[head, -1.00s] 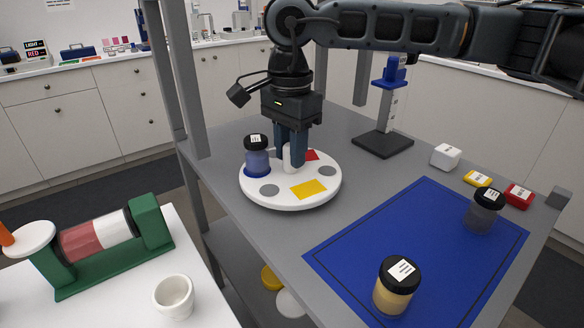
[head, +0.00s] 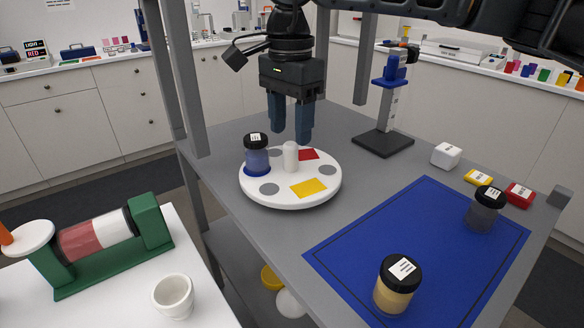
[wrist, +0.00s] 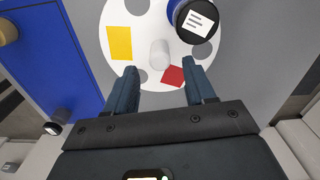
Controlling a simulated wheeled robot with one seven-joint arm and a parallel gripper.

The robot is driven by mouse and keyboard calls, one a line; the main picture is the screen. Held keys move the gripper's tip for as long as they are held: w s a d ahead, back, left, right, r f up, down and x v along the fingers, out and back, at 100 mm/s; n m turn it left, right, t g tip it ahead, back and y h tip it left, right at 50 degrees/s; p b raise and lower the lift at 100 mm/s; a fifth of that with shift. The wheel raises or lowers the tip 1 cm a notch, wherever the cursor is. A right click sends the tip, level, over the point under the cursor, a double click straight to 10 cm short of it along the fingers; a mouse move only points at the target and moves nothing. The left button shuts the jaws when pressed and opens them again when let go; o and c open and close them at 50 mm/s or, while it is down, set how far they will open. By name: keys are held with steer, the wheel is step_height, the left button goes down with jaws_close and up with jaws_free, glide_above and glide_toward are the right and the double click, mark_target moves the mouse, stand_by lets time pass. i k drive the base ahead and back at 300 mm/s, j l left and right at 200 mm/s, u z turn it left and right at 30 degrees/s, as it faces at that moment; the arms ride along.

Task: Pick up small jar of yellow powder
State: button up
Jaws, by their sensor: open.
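The small jar of yellow powder (head: 397,285) has a black lid with a white label and stands upright on the blue mat (head: 345,254), near its front corner. In the wrist view part of a yellowish jar (wrist: 7,32) shows at the left edge. My gripper (head: 290,137) is open and empty, above the back of the white turntable (head: 262,197) and well away from the yellow jar. In the wrist view my open fingers (wrist: 161,88) point at the turntable's edge, with the white centre knob (wrist: 160,54) beyond them.
A dark grey powder jar (head: 483,210) is on the mat's right.

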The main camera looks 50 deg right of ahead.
mark_target(399, 277)
steer(key=k, duration=1)
